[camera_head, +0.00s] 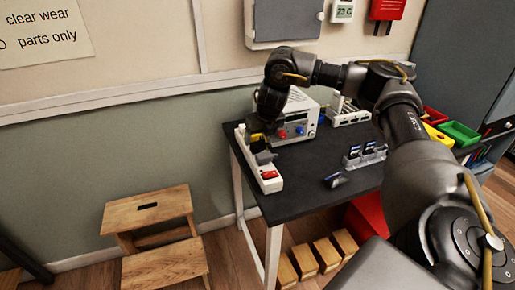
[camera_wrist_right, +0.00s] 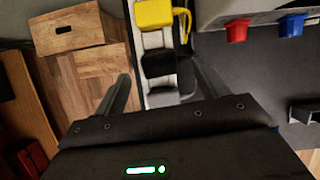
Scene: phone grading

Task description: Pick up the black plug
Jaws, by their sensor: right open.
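The black plug (camera_wrist_right: 157,62) sits in a white power strip (camera_head: 240,137) on the dark table. It lies between a yellow plug (camera_wrist_right: 155,14) and a grey plug (camera_wrist_right: 163,97) in the right wrist view. In the head view the black plug is hard to make out under my gripper; the grey plug (camera_head: 265,157) shows nearer the strip's red switch (camera_head: 269,175). My right gripper (camera_head: 262,124) is above the strip. Its open fingers (camera_wrist_right: 161,78) stand either side of the plug row in the wrist view, with nothing held. My left gripper is out of view.
A power supply (camera_head: 296,118) with red and blue terminals stands close right of the strip. A wooden step stool (camera_head: 150,215) is left of the table. Table front is mostly clear.

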